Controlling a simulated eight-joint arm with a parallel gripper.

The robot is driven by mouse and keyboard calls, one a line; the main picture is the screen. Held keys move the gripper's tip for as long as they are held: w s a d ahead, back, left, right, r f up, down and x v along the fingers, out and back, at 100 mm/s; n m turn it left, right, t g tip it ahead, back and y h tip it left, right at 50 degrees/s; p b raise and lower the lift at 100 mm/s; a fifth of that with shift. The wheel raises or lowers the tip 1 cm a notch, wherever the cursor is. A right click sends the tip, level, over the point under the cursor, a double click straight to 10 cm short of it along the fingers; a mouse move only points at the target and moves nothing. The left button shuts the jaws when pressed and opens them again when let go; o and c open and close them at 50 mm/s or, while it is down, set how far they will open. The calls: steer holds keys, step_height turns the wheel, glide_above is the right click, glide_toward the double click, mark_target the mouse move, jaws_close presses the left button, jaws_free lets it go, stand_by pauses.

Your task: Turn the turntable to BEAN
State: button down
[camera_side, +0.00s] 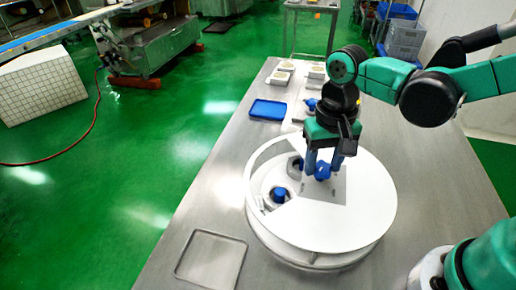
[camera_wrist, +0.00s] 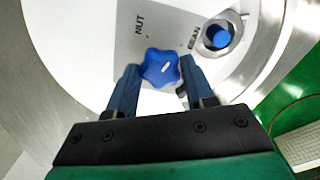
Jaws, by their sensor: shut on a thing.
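The turntable (camera_side: 360,222) is a round white drum on the steel table, with an open section at its left side in the side view. A blue star-shaped knob (camera_side: 322,172) stands at its middle on a grey plate; the knob also shows in the wrist view (camera_wrist: 161,68). The plate (camera_wrist: 150,28) carries the words NUT and BEAN. A short pale mark on the knob's top points towards the upper right, roughly towards BEAN. My gripper (camera_side: 322,168) points down, its two blue fingers shut on either side of the knob.
Two blue-topped parts (camera_side: 279,194) sit in the drum's open section. A shallow metal tray (camera_side: 212,258) lies at the table's front left. A blue tray (camera_side: 267,110) and pale containers (camera_side: 285,72) are behind.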

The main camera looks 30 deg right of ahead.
steer(key=shift+m, duration=2.5)
steer(key=shift+c, duration=1.6)
jaws_free()
steer(key=shift+r, duration=2.8)
steer(key=shift+d, duration=0.1)
